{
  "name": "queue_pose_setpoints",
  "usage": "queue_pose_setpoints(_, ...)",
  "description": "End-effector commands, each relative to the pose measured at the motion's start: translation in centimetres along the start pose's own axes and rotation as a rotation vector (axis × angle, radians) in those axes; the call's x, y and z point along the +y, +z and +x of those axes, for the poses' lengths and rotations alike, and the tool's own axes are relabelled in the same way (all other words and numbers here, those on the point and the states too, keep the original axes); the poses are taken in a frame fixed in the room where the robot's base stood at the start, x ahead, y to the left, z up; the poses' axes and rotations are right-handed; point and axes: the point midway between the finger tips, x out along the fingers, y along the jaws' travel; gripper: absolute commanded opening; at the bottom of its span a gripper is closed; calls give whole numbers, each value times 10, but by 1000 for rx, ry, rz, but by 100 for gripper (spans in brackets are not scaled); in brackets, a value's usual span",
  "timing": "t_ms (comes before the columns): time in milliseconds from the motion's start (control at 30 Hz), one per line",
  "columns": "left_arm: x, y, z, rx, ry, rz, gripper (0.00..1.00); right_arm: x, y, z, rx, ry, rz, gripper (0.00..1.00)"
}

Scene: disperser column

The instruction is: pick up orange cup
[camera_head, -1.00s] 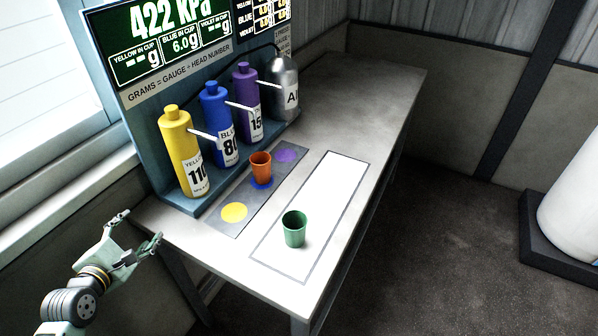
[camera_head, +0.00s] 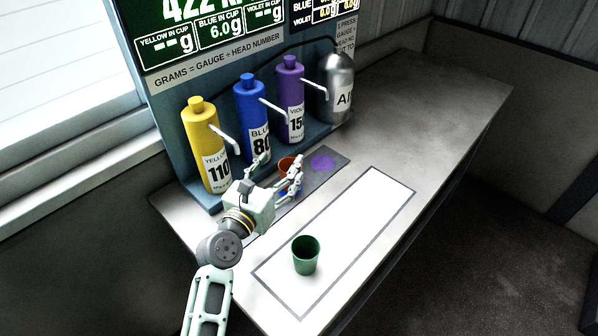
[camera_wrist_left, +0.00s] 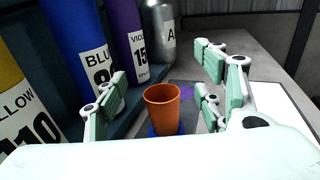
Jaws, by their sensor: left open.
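The orange cup (camera_wrist_left: 163,108) stands upright on the blue spot of the grey strip, in front of the blue bottle. In the head view only part of the orange cup (camera_head: 287,163) shows past my gripper. My left gripper (camera_head: 276,170) is open, with its fingers pointing at the cup. In the left wrist view the open fingers of my left gripper (camera_wrist_left: 165,100) stand apart to the left and right of the cup, which is a little ahead between them. No contact is visible. My right gripper is in neither view.
A green cup (camera_head: 305,255) stands on the white outlined area (camera_head: 365,205). Yellow (camera_head: 207,150), blue (camera_head: 253,115) and violet (camera_head: 290,100) bottles and a grey bottle (camera_head: 336,85) line the back panel. The table's far right (camera_head: 440,105) is clear.

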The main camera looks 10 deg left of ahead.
Motion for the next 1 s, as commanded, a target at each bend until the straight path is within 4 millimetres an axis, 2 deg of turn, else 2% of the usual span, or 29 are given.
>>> queue_pose_setpoints(33,0,-13,-1,6,-2,4,63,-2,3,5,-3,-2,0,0)
queue_pose_setpoints(200,1,-50,-1,7,-3,8,63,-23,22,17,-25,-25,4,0)
queue_pose_setpoints(367,1,-79,-1,6,-3,8,63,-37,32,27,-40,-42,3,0)
queue_pose_setpoints(667,1,-75,24,3,-1,4,63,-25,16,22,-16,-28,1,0)
queue_pose_setpoints(900,1,-75,62,4,-1,5,63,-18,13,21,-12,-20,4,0)
queue_pose_setpoints(1000,1,-76,71,5,0,4,63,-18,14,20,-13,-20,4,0)
